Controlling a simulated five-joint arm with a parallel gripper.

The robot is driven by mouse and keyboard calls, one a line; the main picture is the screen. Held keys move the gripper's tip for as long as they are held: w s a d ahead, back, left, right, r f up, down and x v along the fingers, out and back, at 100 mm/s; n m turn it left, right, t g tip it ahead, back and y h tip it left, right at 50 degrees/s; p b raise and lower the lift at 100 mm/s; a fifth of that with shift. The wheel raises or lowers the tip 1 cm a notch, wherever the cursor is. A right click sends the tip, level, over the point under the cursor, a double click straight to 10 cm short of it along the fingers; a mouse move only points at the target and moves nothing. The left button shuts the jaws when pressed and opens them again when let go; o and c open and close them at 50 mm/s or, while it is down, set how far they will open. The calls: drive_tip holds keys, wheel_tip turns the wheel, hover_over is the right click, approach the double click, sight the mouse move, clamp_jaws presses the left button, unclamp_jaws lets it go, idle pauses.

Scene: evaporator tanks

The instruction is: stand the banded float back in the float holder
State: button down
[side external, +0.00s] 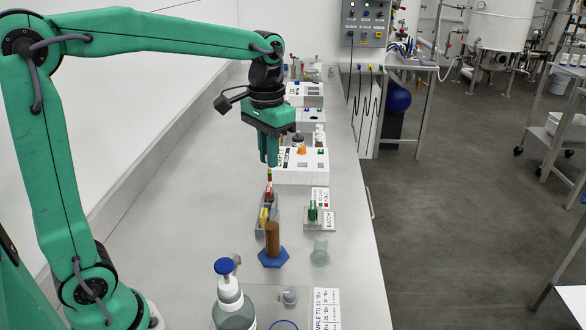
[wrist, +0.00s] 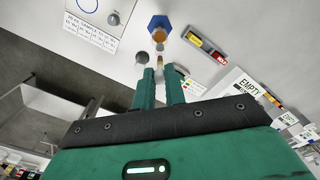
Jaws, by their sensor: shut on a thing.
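My gripper (side external: 269,161) is shut above the bench and points down. The banded float (side external: 269,176) hangs upright below its fingertips, a thin piece with red, yellow and green bands. In the wrist view, a pale end of the float (wrist: 159,62) shows between the fingertips (wrist: 160,76). A grey block with yellow and red parts (side external: 263,226) lies on the bench under the gripper. It also shows in the wrist view (wrist: 207,49), right of the fingertips. I cannot tell for sure whether this block is the float holder. The float looks above it, but the gap is unclear.
A brown cylinder (side external: 272,238) stands on a blue hexagonal base (side external: 273,258) near the block. White boxes (side external: 302,168) line the bench behind. The left bench is clear.

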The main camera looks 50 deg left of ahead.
wheel_tip(320, 180, up, 4)
drive_tip(key=shift+w+f, duration=0.1)
drive_tip(key=shift+f, duration=0.1)
drive_tip(key=shift+w+d, duration=3.95)
drive_tip(key=shift+d, duration=0.2)
wheel_tip(320, 180, down, 9)
drive_tip(key=shift+f, duration=0.2)
wheel_tip(320, 180, down, 10)
